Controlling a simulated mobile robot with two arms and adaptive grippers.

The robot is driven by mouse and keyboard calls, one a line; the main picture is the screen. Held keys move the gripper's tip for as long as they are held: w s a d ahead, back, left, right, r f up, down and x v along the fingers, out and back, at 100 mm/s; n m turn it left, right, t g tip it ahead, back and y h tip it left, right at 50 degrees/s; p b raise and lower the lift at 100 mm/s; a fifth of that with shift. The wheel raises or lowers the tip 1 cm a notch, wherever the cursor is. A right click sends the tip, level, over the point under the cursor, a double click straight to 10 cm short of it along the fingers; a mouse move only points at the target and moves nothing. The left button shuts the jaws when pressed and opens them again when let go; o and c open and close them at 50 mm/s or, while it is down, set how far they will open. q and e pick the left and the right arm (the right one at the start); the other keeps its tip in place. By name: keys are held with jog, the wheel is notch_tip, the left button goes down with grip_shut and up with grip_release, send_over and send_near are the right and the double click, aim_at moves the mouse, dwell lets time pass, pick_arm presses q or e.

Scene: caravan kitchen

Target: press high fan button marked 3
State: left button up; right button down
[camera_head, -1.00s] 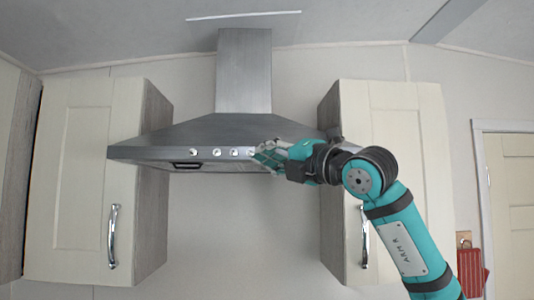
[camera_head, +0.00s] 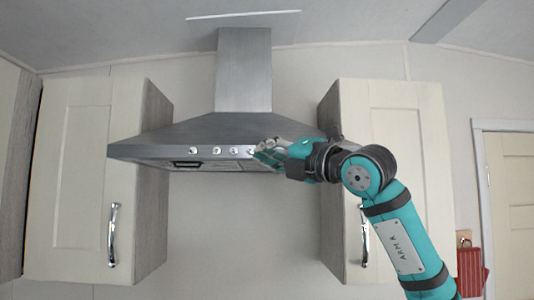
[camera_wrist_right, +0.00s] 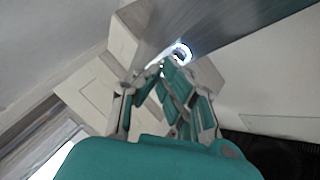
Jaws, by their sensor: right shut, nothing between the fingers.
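The grey metal range hood (camera_head: 200,135) hangs between two cabinets in the head view. Several round buttons sit in a row on its front edge; the left one (camera_head: 193,150) and two beside it show clearly. The rightmost visible button (camera_head: 250,151) is right by my right gripper (camera_head: 257,153), which is shut and empty with its fingertips at the hood's front edge. In the right wrist view a lit round button (camera_wrist_right: 182,52) shows just beyond the fingertips (camera_wrist_right: 172,66). Whether they touch it I cannot tell. The button markings are too small to read. My left gripper is not in view.
Cream cabinets flank the hood, one at the left (camera_head: 85,180) and one at the right (camera_head: 405,150), behind my right arm. Both have metal handles. The wall below the hood is clear. A red item (camera_head: 470,272) hangs at the far right.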

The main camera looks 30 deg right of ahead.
jog(key=shift+s+a, duration=0.15)
jog(key=shift+s, duration=0.05)
jog(key=shift+s+a+b, duration=0.35)
jog(key=shift+s+a, duration=0.15)
jog(key=shift+s, duration=0.35)
jog(key=shift+s+a+b, duration=0.4)
jog(key=shift+s+a, duration=0.15)
jog(key=shift+s, duration=0.3)
jog(key=shift+s+a+b, duration=0.35)
jog(key=shift+s+a, duration=0.15)
jog(key=shift+s, duration=0.35)
